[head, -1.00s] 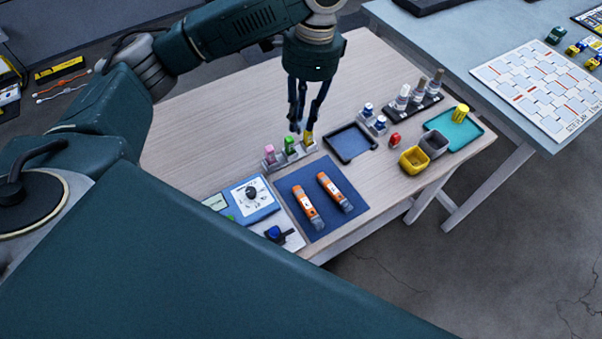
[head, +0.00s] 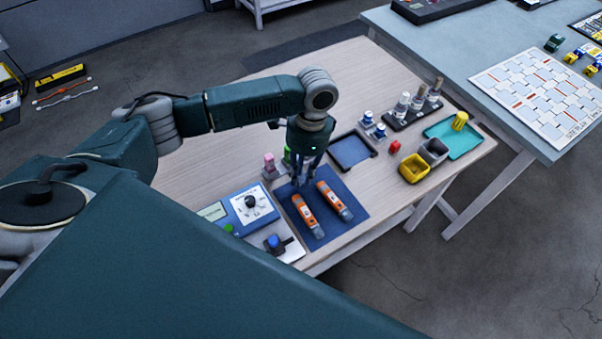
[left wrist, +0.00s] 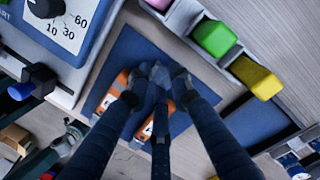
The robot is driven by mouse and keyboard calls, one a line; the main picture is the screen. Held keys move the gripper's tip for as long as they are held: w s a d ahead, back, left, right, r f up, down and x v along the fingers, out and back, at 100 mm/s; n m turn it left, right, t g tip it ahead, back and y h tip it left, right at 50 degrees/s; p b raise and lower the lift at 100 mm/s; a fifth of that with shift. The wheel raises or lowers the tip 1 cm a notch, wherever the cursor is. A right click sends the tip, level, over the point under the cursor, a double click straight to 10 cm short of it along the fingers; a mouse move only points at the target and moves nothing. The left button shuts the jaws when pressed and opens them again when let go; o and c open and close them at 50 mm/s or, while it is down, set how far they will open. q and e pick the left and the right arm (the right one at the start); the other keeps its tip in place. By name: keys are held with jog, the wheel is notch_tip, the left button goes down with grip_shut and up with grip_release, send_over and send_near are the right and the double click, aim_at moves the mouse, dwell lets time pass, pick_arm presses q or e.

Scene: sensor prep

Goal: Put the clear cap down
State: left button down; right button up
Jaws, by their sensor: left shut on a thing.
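My left gripper (head: 301,180) is low over the upper part of the blue mat (head: 349,195), close to the upper ends of two orange pens, the left one (head: 306,211) and the right one (head: 334,199). In the left wrist view its fingers (left wrist: 157,78) come together on a small, pale, see-through piece, the clear cap (left wrist: 158,72), with the mat behind it. The fingers hide most of the cap, and I cannot tell whether it touches the mat. In the head view the cap is too small to make out. My right gripper is not in view.
A rack with pink (head: 269,161), green (left wrist: 215,38) and yellow (left wrist: 256,78) pieces stands beside the mat. A blue dial box (head: 249,207) is left of it. A dark tray (head: 352,150) and yellow bin (head: 414,169) are right. The table's back left is clear.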

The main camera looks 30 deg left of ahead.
pick_arm(q)
jog(key=shift+f, duration=0.35)
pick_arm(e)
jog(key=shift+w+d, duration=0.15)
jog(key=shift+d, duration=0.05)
pick_arm(q)
jog(key=shift+f, duration=0.1)
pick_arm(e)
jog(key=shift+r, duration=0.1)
pick_arm(q)
jog(key=c, duration=1.8)
grip_release()
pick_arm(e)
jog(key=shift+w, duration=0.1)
pick_arm(q)
jog(key=r, duration=0.4)
jog(key=w+r, duration=0.1)
jog(key=r, duration=0.3)
jog(key=r+b, duration=0.1)
jog(key=r, duration=0.3)
jog(key=shift+w+d+r, duration=0.1)
jog(key=shift+w+d, duration=0.15)
jog(key=shift+d, duration=0.1)
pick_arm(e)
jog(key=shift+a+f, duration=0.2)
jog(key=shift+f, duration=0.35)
